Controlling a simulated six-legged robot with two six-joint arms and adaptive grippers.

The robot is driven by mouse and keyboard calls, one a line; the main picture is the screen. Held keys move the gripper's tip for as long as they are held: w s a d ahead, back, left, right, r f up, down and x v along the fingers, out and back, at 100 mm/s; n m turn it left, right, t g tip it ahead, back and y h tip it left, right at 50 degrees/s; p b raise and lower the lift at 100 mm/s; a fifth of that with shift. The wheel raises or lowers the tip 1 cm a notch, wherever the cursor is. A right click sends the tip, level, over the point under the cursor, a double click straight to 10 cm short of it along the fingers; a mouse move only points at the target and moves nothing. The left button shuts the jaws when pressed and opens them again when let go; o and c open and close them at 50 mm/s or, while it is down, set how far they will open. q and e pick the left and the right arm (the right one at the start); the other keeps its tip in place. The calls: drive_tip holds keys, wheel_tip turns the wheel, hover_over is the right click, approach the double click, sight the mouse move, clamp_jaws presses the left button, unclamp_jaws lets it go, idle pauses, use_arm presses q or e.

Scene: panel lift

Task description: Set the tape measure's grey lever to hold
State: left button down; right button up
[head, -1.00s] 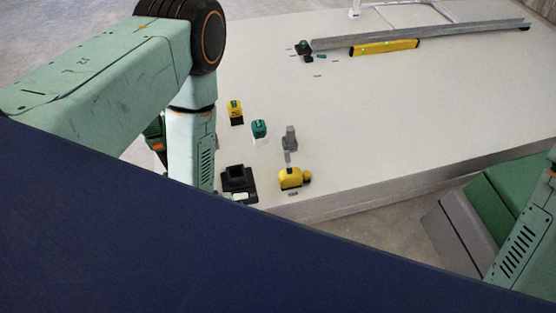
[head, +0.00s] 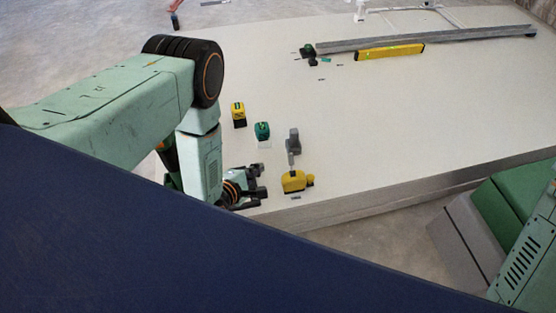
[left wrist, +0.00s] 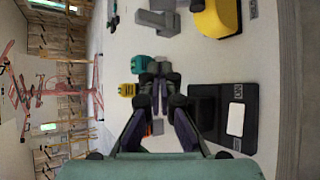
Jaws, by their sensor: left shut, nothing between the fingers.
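A rounded yellow body on a dark base, which looks like the tape measure (head: 293,182), sits near the table's front edge. It also shows at the top of the left wrist view (left wrist: 215,18). A grey upright piece (head: 293,140) stands just behind it; I cannot tell whether this is the lever, or its setting. My left gripper (head: 261,180) is shut and empty, left of the yellow body and apart from it. In the left wrist view its fingertips (left wrist: 161,70) are together. My right gripper is out of view.
A black base with a white rocker (left wrist: 235,119) lies beside my left gripper. A yellow-black block (head: 239,115) and a teal block (head: 262,131) stand behind. A yellow level (head: 390,52) and grey rail (head: 430,38) lie at the back. The table (head: 400,120) is clear on the right.

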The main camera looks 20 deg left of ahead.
sight(291, 162)
use_arm(q)
drive_tip(key=b+x, duration=0.5)
drive_tip(key=x, duration=0.5)
drive_tip(key=shift+s+d+r, duration=0.25)
drive_tip(key=shift+d+r, duration=0.25)
drive_tip(key=shift+d, duration=0.35)
drive_tip(key=shift+s+d+r, duration=0.3)
drive_tip(key=shift+d+r, duration=0.2)
drive_tip(key=shift+d, duration=0.35)
